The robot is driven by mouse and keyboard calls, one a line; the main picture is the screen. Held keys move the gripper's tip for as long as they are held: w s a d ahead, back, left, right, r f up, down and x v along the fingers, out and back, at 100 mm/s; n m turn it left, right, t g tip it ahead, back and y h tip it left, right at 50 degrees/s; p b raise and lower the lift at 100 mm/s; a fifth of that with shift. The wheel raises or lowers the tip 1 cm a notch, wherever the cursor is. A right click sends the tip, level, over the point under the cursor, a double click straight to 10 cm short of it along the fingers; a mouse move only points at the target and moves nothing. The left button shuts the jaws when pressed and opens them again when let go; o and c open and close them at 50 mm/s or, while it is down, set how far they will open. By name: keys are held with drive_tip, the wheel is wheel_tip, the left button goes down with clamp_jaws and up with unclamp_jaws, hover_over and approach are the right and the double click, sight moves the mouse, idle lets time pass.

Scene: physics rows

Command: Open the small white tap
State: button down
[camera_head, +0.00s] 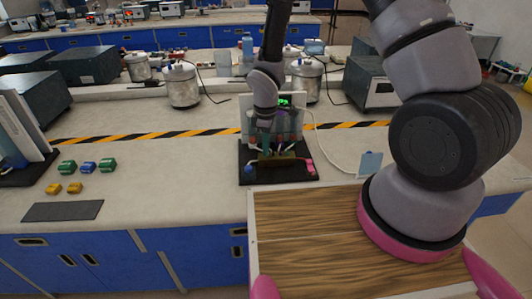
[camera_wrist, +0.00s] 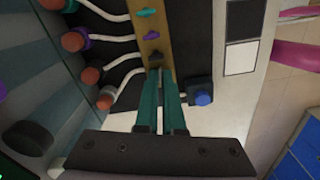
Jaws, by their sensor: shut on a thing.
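In the head view my gripper (camera_head: 264,148) reaches down to a small bench rig (camera_head: 278,178) with a black base. In the wrist view its teal fingers (camera_wrist: 160,72) are close together at the lower end of a wooden strip (camera_wrist: 150,48). The strip carries a green tap (camera_wrist: 146,12), a purple tap (camera_wrist: 152,36) and a dark tap (camera_wrist: 155,58). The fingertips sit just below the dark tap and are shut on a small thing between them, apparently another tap. I cannot make out its colour; no white tap shows clearly.
Pale hoses (camera_wrist: 116,38) with reddish ends lie left of the strip. A blue knob (camera_wrist: 202,98) stands close right of the fingers. In the head view, green, blue and yellow blocks (camera_head: 88,166) lie left. Clear bench lies between them and the rig.

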drive_tip(key=shift+n, duration=1.1)
drive_tip(key=c, duration=1.3)
unclamp_jaws()
drive_tip(key=shift+n, duration=0.5)
drive_tip(key=shift+c, duration=0.2)
drive_tip(key=shift+r, duration=3.5)
